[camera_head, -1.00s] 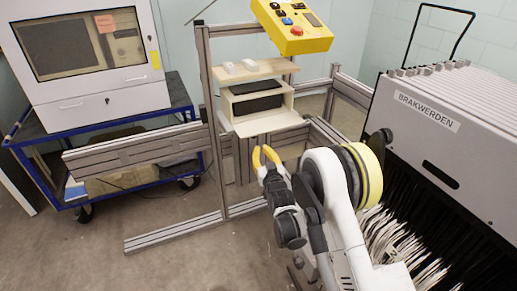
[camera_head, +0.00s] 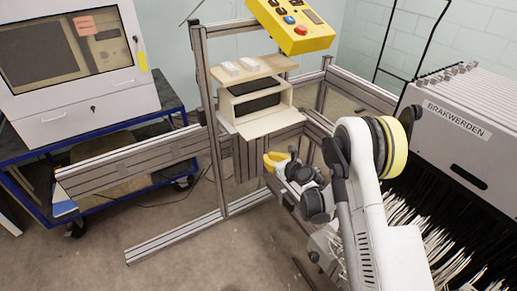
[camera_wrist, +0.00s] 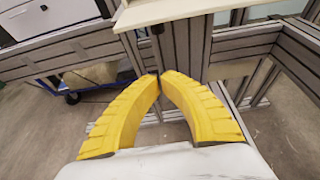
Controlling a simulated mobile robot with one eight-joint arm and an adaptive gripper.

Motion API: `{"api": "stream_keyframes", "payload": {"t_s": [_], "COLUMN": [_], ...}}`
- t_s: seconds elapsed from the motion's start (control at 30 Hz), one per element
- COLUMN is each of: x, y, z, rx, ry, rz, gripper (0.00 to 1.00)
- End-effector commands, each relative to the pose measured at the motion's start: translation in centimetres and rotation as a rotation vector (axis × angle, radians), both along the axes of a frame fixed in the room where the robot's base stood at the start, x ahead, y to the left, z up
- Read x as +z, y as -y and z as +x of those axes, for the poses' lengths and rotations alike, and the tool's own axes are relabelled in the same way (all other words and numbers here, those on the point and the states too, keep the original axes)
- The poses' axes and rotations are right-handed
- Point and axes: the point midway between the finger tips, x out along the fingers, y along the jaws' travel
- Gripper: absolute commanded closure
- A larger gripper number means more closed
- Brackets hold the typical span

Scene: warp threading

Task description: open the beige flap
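The beige flap (camera_head: 268,124) sticks out, roughly flat, from the lower front of a beige box (camera_head: 286,97) on the metal frame. The compartment above it is open and shows a dark inside. My gripper (camera_head: 276,158), with yellow fingers, is just below the flap's front edge in the head view. In the wrist view the flap's pale edge (camera_wrist: 172,12) crosses the top, beyond my fingertips (camera_wrist: 159,76). The curved fingers come together at their tips with nothing seen held between them. No contact with the flap is visible.
A yellow control box (camera_head: 296,27) with buttons is above the beige box. Metal profile rails (camera_head: 130,164) surround the stand. A grey machine (camera_head: 460,120) is at the right, and a blue cart (camera_head: 25,180) with a white cabinet is at the left. Floor is clear in front.

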Motion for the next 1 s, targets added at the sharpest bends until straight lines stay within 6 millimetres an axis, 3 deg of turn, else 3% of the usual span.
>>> {"api": "stream_keyframes", "payload": {"t_s": [0.47, 0.7, 1.0], "x": [-3.8, -0.4, 0.6], "y": [-5.0, -5.0, -5.0], "z": [7.2, 7.3, 7.3], "rx": [0.002, 0.001, 0.001], "ry": [0.004, 0.004, 0.004], "rz": [-0.006, -0.006, -0.006], "gripper": [1.00, 1.00, 1.00]}}
